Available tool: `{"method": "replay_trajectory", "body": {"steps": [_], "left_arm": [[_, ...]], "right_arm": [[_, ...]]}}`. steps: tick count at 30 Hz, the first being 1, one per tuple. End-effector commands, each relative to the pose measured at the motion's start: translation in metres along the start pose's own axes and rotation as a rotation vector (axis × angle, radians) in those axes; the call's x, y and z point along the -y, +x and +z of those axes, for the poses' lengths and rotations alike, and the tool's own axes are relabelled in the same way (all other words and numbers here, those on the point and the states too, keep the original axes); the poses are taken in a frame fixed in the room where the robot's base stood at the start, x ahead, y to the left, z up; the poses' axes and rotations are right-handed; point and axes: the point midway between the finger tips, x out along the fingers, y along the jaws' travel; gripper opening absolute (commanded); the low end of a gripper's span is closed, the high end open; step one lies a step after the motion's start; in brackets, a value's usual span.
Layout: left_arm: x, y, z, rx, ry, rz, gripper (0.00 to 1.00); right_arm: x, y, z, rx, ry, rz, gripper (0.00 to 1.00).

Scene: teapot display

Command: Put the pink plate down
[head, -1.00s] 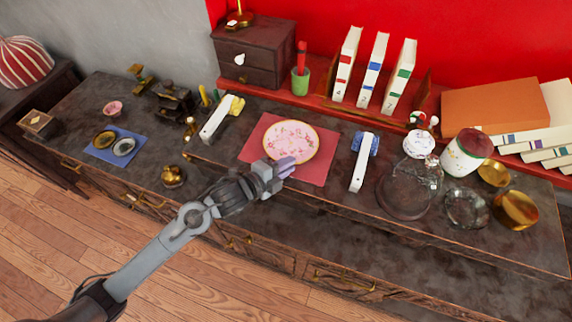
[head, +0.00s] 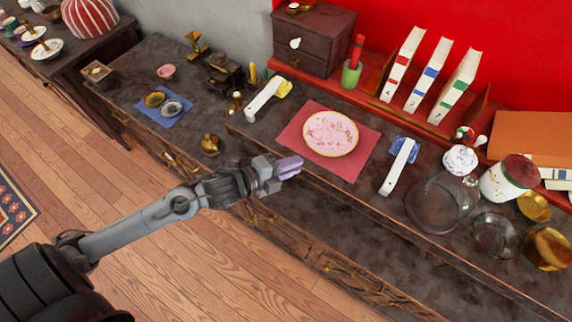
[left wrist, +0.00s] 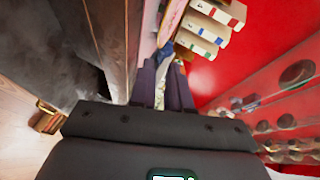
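The pink plate (head: 330,133), white-pink with a floral pattern and a gold rim, lies flat on a red mat (head: 293,137) on the dark cabinet top in the head view. My left gripper (head: 291,167) is in front of the mat, toward the lower left of the plate and apart from it. Its purple fingers (left wrist: 163,85) show in the left wrist view with a narrow gap between them and nothing held. My right gripper is in neither view.
Books (head: 428,73) stand behind. A blue cloth (head: 165,110) lies at left.

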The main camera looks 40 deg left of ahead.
Motion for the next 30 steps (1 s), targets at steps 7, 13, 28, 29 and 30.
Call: {"method": "replay_trajectory", "body": {"steps": [7,13,28,29,30], "left_arm": [[0.0,-0.016,-0.001,0.0,-0.001,0.001,0.17],[-0.016,-0.021,0.004,0.09,-0.159,0.052,0.17],[-0.146,-0.108,-0.02,0.8,-1.25,0.434,0.17],[-0.15,-0.113,-0.023,0.83,-1.287,0.448,0.17],[-0.154,-0.118,-0.026,0.863,-1.327,0.464,0.17]], "right_arm": [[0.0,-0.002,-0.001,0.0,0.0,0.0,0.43],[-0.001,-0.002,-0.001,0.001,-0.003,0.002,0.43],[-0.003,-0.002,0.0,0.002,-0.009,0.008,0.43],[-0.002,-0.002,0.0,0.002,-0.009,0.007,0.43],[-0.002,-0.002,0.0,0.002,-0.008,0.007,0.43]]}}
